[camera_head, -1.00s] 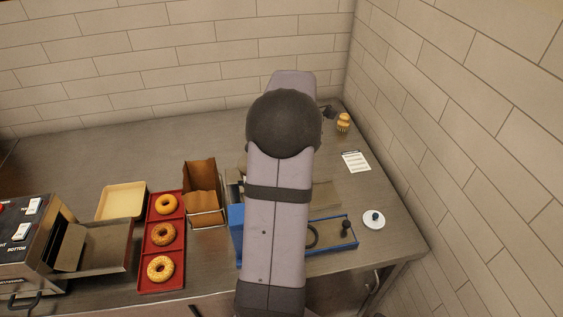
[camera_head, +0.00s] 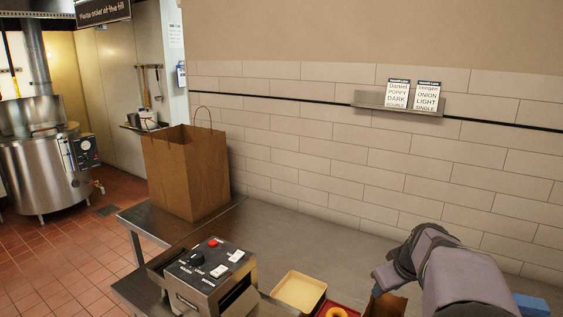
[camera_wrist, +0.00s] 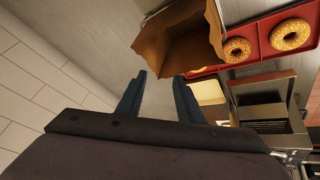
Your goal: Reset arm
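My gripper shows in the wrist view (camera_wrist: 158,95) with its two dark blue fingers spread apart and nothing between them. It is open and hangs above the counter (camera_wrist: 110,45). An open brown paper bag (camera_wrist: 180,45) lies just beyond the fingertips, apart from them. In the head view my arm (camera_head: 460,275) is at the lower right, and the fingertips are hard to make out there.
A red tray (camera_wrist: 262,28) holds bagels (camera_wrist: 290,34). A cream tray (camera_head: 299,290) stands beside the toaster (camera_head: 212,270). A large brown bag (camera_head: 187,172) stands on the counter's left end. A steel kettle (camera_head: 45,160) stands far left.

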